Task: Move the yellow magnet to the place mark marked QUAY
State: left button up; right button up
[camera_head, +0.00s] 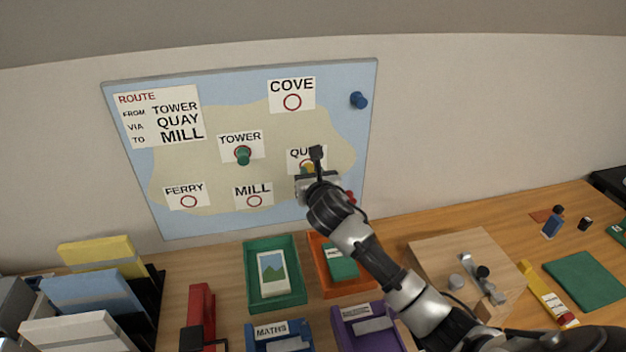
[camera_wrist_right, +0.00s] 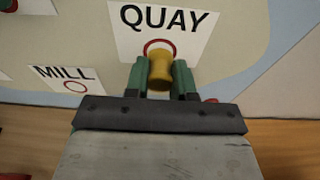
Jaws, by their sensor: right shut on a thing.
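The yellow magnet (camera_wrist_right: 161,70) is between the fingers of my right gripper (camera_wrist_right: 161,78), which is shut on it. In the right wrist view it covers the lower part of the red ring on the QUAY card (camera_wrist_right: 187,40). I cannot tell whether it touches the board. In the head view the QUAY card (camera_head: 296,154) is partly hidden by my right gripper (camera_head: 309,172), and a bit of yellow shows there. A green magnet (camera_head: 243,156) sits on the TOWER ring. My left gripper is not in view.
The map board (camera_head: 230,80) is on the wall, with COVE, FERRY and MILL rings bare. A blue magnet (camera_head: 359,100) is at its upper right, and a red one (camera_head: 350,197) lower right. Trays, including a green one (camera_head: 250,291), and books fill the desk below.

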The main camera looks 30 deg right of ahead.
jog(key=shift+w+d, duration=0.1)
jog(key=shift+w, duration=0.4)
dwell(0.8)
jog(key=o, duration=0.8)
jog(key=p+v, duration=0.1)
jog(key=v, duration=0.1)
jog(key=p+v, duration=0.2)
jog(key=f+p+v, duration=0.1)
jog(key=v, duration=0.2)
jog(key=shift+s, duration=0.1)
dwell(0.3)
dwell(0.5)
